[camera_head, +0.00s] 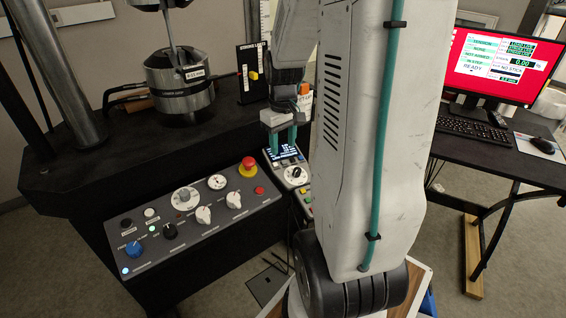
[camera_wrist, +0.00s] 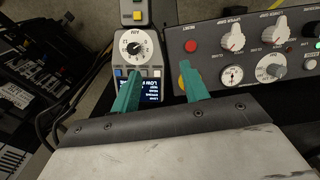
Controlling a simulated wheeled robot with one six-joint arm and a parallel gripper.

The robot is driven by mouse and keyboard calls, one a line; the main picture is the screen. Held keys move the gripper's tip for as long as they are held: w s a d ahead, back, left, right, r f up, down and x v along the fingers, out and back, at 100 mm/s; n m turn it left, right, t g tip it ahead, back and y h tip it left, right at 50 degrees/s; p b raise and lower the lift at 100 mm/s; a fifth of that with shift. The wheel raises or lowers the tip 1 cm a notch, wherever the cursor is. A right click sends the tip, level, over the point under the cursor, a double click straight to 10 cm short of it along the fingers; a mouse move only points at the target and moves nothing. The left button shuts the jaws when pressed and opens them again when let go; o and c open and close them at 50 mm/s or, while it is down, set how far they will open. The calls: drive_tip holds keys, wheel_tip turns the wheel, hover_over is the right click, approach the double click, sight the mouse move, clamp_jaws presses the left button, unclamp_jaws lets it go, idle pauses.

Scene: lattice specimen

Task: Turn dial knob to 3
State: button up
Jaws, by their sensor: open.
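A small grey control box (camera_head: 303,186) carries a black dial knob (camera_head: 296,173) on a round white numbered dial. In the wrist view the dial knob (camera_wrist: 134,48) lies ahead of the left fingertip; I cannot tell for sure which number it points to. My gripper (camera_head: 283,148) is open and empty, its teal fingers over the box's lit display (camera_head: 282,152). In the wrist view my gripper (camera_wrist: 161,69) has its left finger partly covering the display, while its right finger is over the neighbouring panel. The fingers appear apart from the knob.
A sloped grey panel (camera_head: 215,232) with several knobs and a red emergency stop (camera_head: 248,166) adjoins the box on the left. A desk with a red-screened monitor (camera_head: 492,66) is at right. Yellow and green buttons (camera_wrist: 138,16) lie beyond the dial.

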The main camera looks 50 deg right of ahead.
hover_over(297, 169)
wheel_tip(297, 169, down, 5)
drive_tip(key=shift+r, duration=0.2)
drive_tip(key=shift+d+f+m, duration=0.1)
drive_tip(key=shift+f+m, duration=0.2)
drive_tip(key=shift+f, duration=0.1)
wheel_tip(297, 169, down, 7)
drive_tip(key=shift+f, duration=0.1)
clamp_jaws()
